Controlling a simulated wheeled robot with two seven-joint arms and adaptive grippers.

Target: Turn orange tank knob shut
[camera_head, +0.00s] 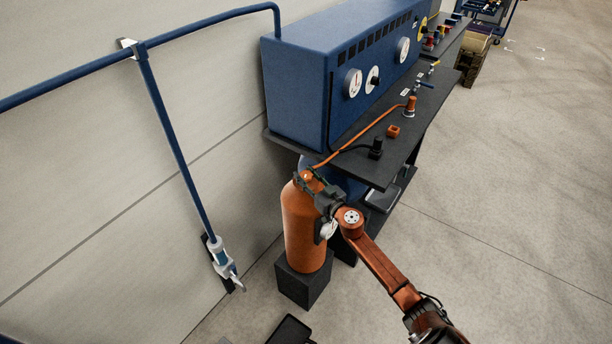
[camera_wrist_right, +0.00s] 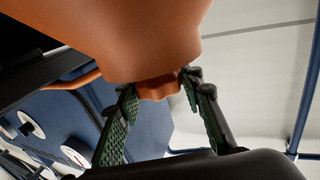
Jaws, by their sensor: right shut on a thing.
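The orange tank (camera_head: 303,228) stands upright on a dark block beside the bench. My right gripper (camera_head: 312,184) reaches its top from the right and is shut on the orange knob there. In the right wrist view the knob (camera_wrist_right: 158,87) sits under the orange tank body (camera_wrist_right: 140,35) in that picture, between the tips of my right gripper (camera_wrist_right: 161,84). One finger lies on each side of it. In the head view the gripper mostly hides the knob, so its turned position cannot be told. My left gripper is not in view.
A blue machine with gauges (camera_head: 300,80) stands on a dark bench (camera_head: 375,160). An orange hose (camera_head: 360,140) runs from the tank top to a fitting on the bench. A blue pipe (camera_head: 172,130) runs down the wall at left. The floor at right (camera_head: 500,200) is clear.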

